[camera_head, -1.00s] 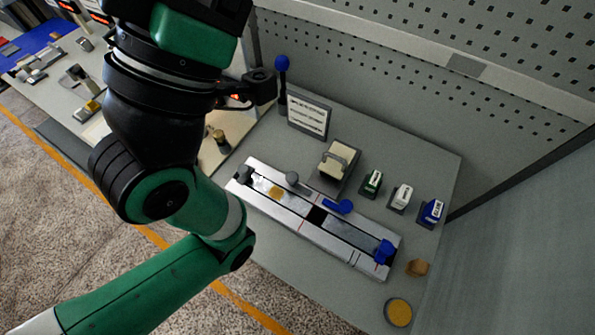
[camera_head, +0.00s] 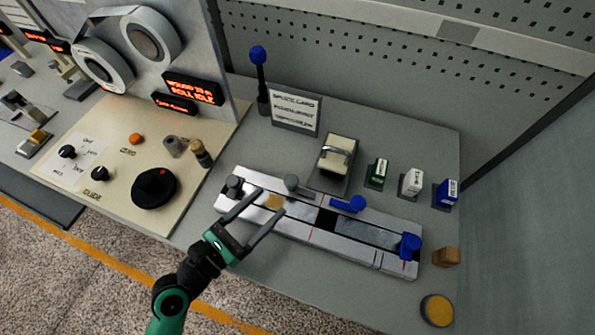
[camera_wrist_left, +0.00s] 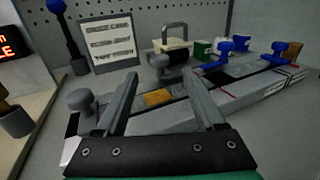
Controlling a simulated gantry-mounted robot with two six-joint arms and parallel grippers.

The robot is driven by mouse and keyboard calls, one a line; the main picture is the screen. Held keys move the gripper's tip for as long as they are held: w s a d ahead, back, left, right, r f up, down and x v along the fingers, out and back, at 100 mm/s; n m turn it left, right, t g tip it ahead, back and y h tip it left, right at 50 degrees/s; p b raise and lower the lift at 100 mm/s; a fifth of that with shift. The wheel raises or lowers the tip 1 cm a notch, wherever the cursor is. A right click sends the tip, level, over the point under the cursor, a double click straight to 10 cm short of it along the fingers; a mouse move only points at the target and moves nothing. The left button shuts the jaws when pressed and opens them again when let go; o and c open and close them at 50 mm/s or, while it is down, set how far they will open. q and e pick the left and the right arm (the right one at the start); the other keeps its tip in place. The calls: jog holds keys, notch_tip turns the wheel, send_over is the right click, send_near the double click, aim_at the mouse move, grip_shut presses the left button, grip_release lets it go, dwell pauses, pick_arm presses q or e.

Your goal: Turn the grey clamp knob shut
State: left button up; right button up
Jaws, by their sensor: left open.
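A long metal splice fixture (camera_head: 300,235) lies on the grey bench. A grey round knob (camera_head: 234,184) stands at its left end, and it also shows at the left in the left wrist view (camera_wrist_left: 79,100). A second grey knob with a lever (camera_head: 292,183) sits at its back edge, right of the first. I cannot tell which one the task means. My left gripper (camera_head: 271,201) is open and empty, its fingers reaching over the left part of the fixture near a yellow-brown patch (camera_head: 274,201). In the left wrist view the fingers (camera_wrist_left: 160,74) spread either side of that patch.
Blue clamps (camera_head: 349,204) and (camera_head: 411,245) sit further right on the fixture. Behind stand a handled block (camera_head: 335,163), small labelled boxes (camera_head: 412,182), a sign (camera_head: 295,110) and a blue-topped post (camera_head: 259,75). A control panel (camera_head: 120,165) is at left.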

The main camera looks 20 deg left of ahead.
aim_at(291, 182)
pick_arm(q)
jog(key=b+x, duration=0.2)
jog(key=x, duration=0.9)
jog(key=shift+w+r, duration=0.15)
jog(key=shift+w, duration=0.25)
grip_shut()
